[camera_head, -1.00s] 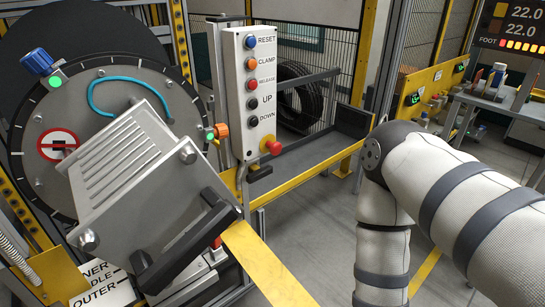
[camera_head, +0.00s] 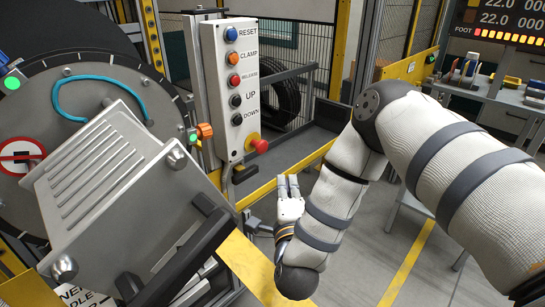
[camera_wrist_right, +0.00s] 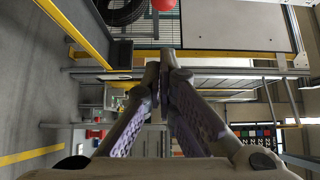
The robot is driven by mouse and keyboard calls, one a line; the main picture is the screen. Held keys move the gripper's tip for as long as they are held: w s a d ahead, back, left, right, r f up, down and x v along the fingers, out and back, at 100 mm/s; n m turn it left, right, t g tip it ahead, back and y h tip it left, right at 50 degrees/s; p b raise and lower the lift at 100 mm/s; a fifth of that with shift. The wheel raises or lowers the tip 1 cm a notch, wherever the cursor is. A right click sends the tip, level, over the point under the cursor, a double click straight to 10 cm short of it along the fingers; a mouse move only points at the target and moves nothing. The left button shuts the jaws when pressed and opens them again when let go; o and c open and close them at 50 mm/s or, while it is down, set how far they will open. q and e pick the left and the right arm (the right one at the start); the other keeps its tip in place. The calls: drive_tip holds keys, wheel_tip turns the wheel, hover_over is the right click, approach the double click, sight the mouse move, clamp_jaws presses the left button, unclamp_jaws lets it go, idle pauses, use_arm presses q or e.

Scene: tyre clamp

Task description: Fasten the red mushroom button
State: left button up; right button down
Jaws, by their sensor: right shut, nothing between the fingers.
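The red mushroom button (camera_head: 259,145) sits on a yellow collar at the bottom of the white control panel (camera_head: 237,30). In the right wrist view the red button (camera_wrist_right: 164,5) is cut off by the top edge, beyond the fingertips. My right gripper (camera_head: 288,182) is below and to the right of the button in the head view, apart from it, fingers pointing up. In the right wrist view the gripper (camera_wrist_right: 167,58) has its fingertips together with nothing between them. My left gripper is not in view.
Buttons for reset, clamp, release, up and down line the panel above the red one. A yellow rail (camera_head: 290,172) runs right from below the panel, close to my right gripper. The clamp machine with its grey plate (camera_head: 62,85) fills the left.

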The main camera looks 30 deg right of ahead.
sight(267, 149)
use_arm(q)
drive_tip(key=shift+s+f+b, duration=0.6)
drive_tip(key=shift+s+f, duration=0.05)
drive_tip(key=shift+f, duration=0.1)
use_arm(e)
drive_tip(key=w+a+x, duration=0.1)
drive_tip(key=a+x, duration=0.1)
drive_tip(key=x, duration=0.9)
drive_tip(key=shift+w, duration=0.4)
drive_tip(key=shift+a, duration=0.15)
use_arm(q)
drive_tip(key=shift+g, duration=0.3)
use_arm(e)
drive_tip(key=shift+w+a+f+b, duration=0.1)
drive_tip(key=shift+w+a+b, duration=0.15)
drive_tip(key=shift+w, duration=0.3)
drive_tip(key=shift+w+a+f+b, duration=0.15)
drive_tip(key=shift+w+b, duration=0.1)
drive_tip(key=shift+w, duration=0.3)
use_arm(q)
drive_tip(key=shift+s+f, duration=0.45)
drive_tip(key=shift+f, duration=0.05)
use_arm(e)
drive_tip(key=shift+r, duration=0.25)
